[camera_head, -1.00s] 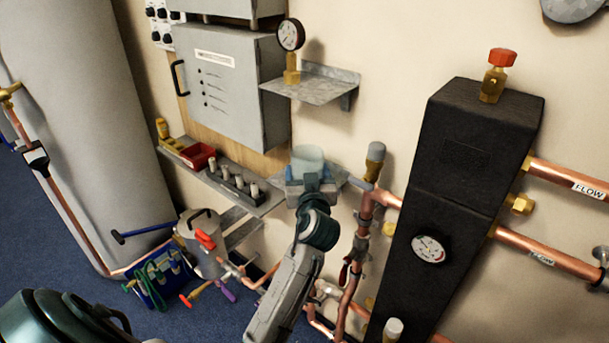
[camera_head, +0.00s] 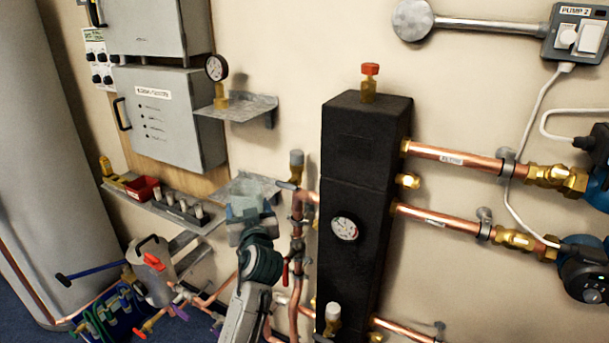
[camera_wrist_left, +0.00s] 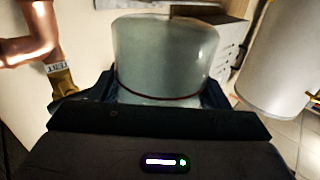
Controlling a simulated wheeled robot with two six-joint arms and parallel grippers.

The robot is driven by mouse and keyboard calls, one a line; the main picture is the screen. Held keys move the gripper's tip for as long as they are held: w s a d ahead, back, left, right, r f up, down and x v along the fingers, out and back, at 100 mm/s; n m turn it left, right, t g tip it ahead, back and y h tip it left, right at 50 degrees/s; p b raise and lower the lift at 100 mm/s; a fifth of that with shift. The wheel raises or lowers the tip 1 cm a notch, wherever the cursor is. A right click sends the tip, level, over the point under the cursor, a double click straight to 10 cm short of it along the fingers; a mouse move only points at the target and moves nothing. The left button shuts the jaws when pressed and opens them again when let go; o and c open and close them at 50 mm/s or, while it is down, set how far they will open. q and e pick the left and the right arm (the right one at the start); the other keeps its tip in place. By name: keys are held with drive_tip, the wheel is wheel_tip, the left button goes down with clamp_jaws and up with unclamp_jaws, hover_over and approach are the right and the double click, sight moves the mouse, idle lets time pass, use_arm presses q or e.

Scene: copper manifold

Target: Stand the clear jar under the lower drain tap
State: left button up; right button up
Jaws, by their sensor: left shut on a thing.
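The clear jar (camera_head: 242,208) is upright, in front of a small grey metal shelf (camera_head: 262,186). My left gripper (camera_head: 250,228) is shut around its lower part. In the left wrist view the clear jar (camera_wrist_left: 168,52) stands between the jaws of my left gripper (camera_wrist_left: 160,105), and its base is hidden. A red-handled tap (camera_head: 285,272) sits on the vertical copper pipes just right of my gripper. Another red-handled tap (camera_head: 147,326) is low at the left. I cannot tell which is the lower drain tap. My right gripper is not in view.
A tall black box (camera_head: 362,190) with a dial stands right of the pipes. Above left are a gauge shelf (camera_head: 245,107) and a grey cabinet (camera_head: 160,115). A narrow shelf (camera_head: 165,210) holds a red bin. A metal can (camera_head: 150,270) stands lower left.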

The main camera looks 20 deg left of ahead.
use_arm(q)
drive_tip(key=shift+s+d+f, duration=0.1)
drive_tip(key=shift+d+f, duration=0.15)
drive_tip(key=shift+f, duration=0.05)
drive_tip(key=s+d+f+m+h, duration=0.1)
drive_tip(key=d+f+t+h, duration=0.1)
drive_tip(key=d+f, duration=0.1)
drive_tip(key=s+d+f+m+h+p, duration=0.1)
drive_tip(key=f, duration=0.1)
drive_tip(key=shift+s+d+m+t+h, duration=0.2)
drive_tip(key=shift+s+m+t+h, duration=0.1)
drive_tip(key=shift+t+h, duration=0.1)
drive_tip(key=s+d+f+m+h, duration=0.1)
drive_tip(key=s+d+h, duration=0.1)
drive_tip(key=s, duration=0.3)
drive_tip(key=s+d+m+t+h+p, duration=0.1)
drive_tip(key=s+d+m+h, duration=0.1)
drive_tip(key=s+d, duration=0.2)
drive_tip(key=s+d+f+m+h+p, duration=0.1)
drive_tip(key=s+d+h, duration=0.1)
drive_tip(key=s, duration=0.5)
drive_tip(key=shift+s+d+f+h, duration=0.3)
drive_tip(key=shift+s+d, duration=0.1)
drive_tip(key=shift+d, duration=0.25)
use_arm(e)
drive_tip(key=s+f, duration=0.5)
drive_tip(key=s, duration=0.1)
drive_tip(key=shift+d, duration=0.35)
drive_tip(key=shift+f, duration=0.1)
